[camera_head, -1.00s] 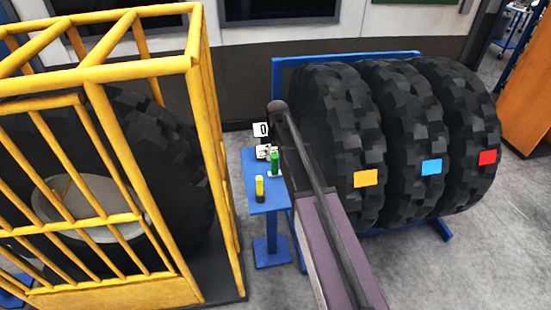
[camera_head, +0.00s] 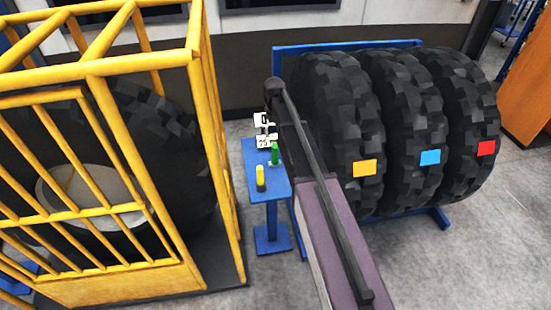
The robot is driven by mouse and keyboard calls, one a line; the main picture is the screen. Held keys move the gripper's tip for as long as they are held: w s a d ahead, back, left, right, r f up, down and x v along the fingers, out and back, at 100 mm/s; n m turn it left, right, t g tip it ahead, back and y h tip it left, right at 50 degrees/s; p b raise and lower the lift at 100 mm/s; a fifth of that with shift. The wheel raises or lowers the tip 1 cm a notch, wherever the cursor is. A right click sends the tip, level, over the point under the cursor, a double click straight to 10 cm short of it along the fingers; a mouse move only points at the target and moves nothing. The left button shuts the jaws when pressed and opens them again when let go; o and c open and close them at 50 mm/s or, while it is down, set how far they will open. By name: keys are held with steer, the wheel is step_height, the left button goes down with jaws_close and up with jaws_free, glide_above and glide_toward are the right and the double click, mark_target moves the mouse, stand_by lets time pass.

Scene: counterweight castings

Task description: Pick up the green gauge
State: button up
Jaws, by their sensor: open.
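The green gauge (camera_head: 275,155) stands upright on the small blue stand (camera_head: 270,192), towards its far end. A yellow gauge (camera_head: 260,177) with a dark base stands nearer me on the same stand. My gripper (camera_head: 266,144), small and pale with dark parts, is open at the far end of the stand. It appears just behind and slightly left of the green gauge. Its fingers look empty, but they are too small to tell whether they touch the gauge.
A yellow cage (camera_head: 203,130) around a large tyre stands close on the left. A blue rack (camera_head: 345,46) with three big tyres (camera_head: 415,130), tagged orange, blue and red, stands on the right. Grey floor (camera_head: 270,285) is free in front of the stand.

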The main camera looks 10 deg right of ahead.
mark_target(275, 147)
steer(key=shift+f+b, duration=3.65)
steer(key=shift+f, duration=0.25)
steer(key=shift+w+d+f+b, duration=0.15)
steer(key=shift+f+b, duration=2.45)
steer(key=shift+b, duration=0.05)
steer(key=c, duration=1)
